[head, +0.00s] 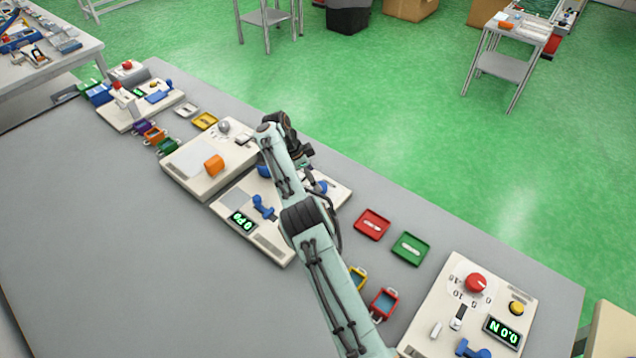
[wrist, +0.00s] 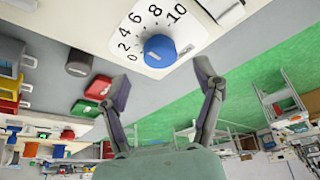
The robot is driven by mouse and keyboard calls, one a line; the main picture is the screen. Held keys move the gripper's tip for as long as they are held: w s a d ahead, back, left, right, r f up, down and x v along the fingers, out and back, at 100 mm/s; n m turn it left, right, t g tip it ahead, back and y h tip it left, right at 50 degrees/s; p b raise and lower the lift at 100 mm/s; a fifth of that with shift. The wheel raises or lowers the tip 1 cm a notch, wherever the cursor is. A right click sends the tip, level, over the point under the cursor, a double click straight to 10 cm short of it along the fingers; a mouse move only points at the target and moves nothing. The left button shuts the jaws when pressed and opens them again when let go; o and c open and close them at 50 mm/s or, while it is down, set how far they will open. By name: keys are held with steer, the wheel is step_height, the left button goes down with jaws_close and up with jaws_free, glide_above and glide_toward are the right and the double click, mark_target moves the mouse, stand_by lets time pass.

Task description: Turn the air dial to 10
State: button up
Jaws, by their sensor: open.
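The air dial (wrist: 159,51) is a round blue knob on a white plate in the wrist view. Its printed scale (wrist: 140,30) runs from 0 to 10 around one side. I cannot clearly tell which number the knob points at. My gripper (wrist: 162,82) is open and empty, with one finger on each side of the dial in the picture and no visible contact. In the head view my arm covers part of the cream panel (head: 270,238), which has a blue lever (head: 263,207) and a green-lit display (head: 241,221) seemingly reading 0 %.
A panel with an orange knob (head: 214,165) stands to the left. Red (head: 372,224) and green (head: 411,248) trays lie to the right. Beyond them is a panel with a red dial (head: 476,283). The grey table (head: 120,250) is bare at the front left.

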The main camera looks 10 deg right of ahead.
steer(key=v, duration=0.8)
